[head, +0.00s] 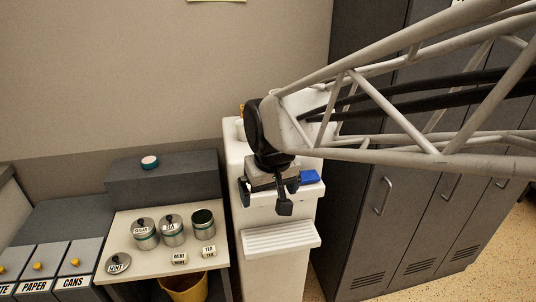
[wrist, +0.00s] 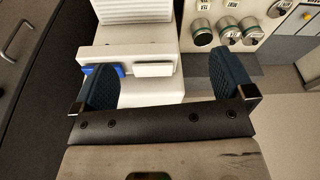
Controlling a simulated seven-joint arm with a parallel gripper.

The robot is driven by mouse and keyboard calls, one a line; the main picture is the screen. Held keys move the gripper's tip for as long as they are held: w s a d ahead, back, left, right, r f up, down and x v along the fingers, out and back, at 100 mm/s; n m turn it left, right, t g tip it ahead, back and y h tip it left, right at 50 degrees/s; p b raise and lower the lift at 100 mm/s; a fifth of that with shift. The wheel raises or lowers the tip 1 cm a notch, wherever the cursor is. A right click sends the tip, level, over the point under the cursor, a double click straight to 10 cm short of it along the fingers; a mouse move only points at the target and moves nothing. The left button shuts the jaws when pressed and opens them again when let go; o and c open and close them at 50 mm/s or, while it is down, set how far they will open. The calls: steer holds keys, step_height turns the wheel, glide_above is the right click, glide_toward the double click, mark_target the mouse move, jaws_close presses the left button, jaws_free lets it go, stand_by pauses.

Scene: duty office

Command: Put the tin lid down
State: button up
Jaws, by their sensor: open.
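A round metal tin lid (head: 118,263) with a dark knob and a MINT label lies flat at the front left of the pale table. An open tin (head: 203,222) with a teal band and no lid stands at the table's right. Two lidded tins, one labelled SUGAR (head: 145,234) and one labelled TEA (head: 172,230), stand left of it. My gripper (head: 270,188) is open and empty above the white water dispenser, right of the table and well away from the lid. In the wrist view its two blue pads (wrist: 166,85) are wide apart with nothing held between them.
The white dispenser (head: 279,240) has a blue tap (head: 309,177) and a drip tray. Small label cards (head: 179,259) lie before the tins. A grey box (head: 163,182) with a small teal-and-white round thing stands behind. Lockers (head: 400,215) are right; a yellow bin (head: 187,288) is below.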

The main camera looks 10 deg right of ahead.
steer(key=s+d+m, duration=0.2)
steer(key=s+d, duration=0.5)
steer(key=s, duration=0.5)
steer(key=shift+s+d+h, duration=0.3)
steer(key=shift+s+d, duration=0.1)
